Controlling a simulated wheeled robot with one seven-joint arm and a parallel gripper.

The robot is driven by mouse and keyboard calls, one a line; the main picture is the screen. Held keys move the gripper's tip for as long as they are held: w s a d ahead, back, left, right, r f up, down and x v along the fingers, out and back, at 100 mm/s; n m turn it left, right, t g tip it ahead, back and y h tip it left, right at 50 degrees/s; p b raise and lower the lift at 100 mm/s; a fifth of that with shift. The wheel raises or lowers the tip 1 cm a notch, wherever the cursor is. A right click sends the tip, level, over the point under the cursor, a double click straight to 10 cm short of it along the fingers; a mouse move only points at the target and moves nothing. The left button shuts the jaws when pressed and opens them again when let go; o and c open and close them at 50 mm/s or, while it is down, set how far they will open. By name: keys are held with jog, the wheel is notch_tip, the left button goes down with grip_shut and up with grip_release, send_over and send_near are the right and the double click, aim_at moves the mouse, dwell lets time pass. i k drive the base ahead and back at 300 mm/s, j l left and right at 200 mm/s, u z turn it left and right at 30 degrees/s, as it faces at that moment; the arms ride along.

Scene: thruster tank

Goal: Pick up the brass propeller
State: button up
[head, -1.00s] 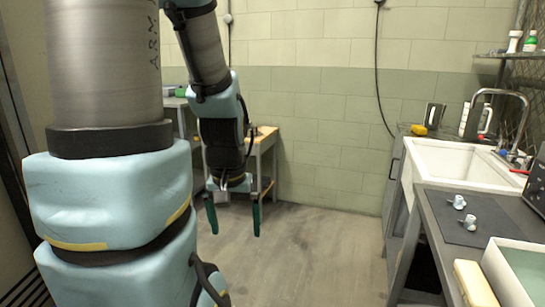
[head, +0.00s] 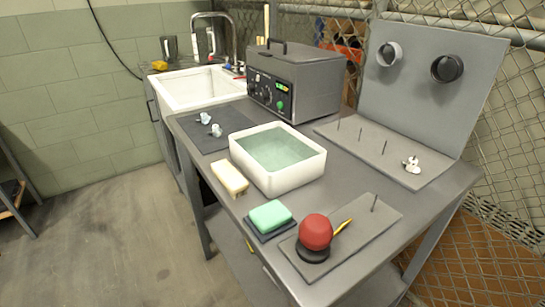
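I cannot make out a clearly brass-coloured propeller. Two small pale blue-grey parts lie on a dark mat (head: 203,146): one part (head: 205,118) behind the other part (head: 216,130). A small white, bladed-looking part (head: 412,165) sits on the right grey board (head: 392,168), near several thin upright pins. The front grey board (head: 372,222) has one upright pin, a red ball (head: 315,232) on a black round base, and a thin yellow item (head: 342,227) whose kind I cannot tell. My gripper is not in view.
The grey workbench (head: 307,192) also holds a water-filled white tub (head: 290,181), a cream block (head: 229,177), a green sponge-like block (head: 270,215) and a grey control box (head: 296,80). A sink (head: 192,88) stands beyond.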

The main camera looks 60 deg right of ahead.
aim_at(216, 131)
jog(key=i+l+z, duration=0.1)
jog(key=i+z, duration=0.6)
jog(key=i+j+z, duration=0.1)
jog(key=i+z, duration=0.3)
jog(key=i, duration=0.05)
